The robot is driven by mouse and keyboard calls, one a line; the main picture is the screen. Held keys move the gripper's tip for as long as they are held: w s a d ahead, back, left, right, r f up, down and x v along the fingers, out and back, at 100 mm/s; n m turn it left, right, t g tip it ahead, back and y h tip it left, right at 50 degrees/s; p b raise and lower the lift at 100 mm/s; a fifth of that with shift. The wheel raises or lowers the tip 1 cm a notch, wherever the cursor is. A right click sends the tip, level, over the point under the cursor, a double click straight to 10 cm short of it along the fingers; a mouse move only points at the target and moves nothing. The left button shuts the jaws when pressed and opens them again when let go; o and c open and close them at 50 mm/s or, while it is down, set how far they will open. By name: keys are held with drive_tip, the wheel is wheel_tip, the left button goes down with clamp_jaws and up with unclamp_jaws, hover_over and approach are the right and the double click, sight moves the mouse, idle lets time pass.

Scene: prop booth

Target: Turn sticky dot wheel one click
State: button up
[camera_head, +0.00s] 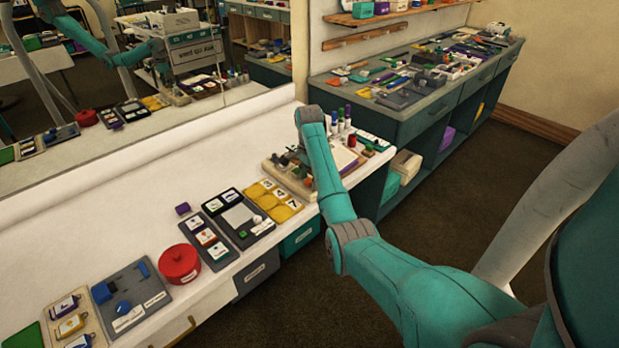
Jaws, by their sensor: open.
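My teal arm reaches from the lower right over the front edge of the white counter (110,240). Its far joint stands above the back end of the counter, over a crowded tray. My gripper cannot be made out; the arm itself seems to hide it. No sticky dot wheel can be named for certain. A grey panel (238,217) with a small round white piece lies farther back. Nothing is seen touching either.
Yellow number cards (273,200) lie beside the grey panel. A blue-grey board (130,300) and key-like tags (70,322) lie nearer. The crowded tray (295,180) stands at the back, with upright markers (341,118) behind it. A mirror lines the left wall. Floor is open at right.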

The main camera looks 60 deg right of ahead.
clamp_jaws()
drive_tip(key=shift+n, duration=0.3)
drive_tip(key=n, duration=0.8)
drive_tip(key=shift+n, duration=0.4)
drive_tip(key=n, duration=0.4)
drive_tip(key=shift+n, duration=2.2)
drive_tip(key=shift+a, duration=0.1)
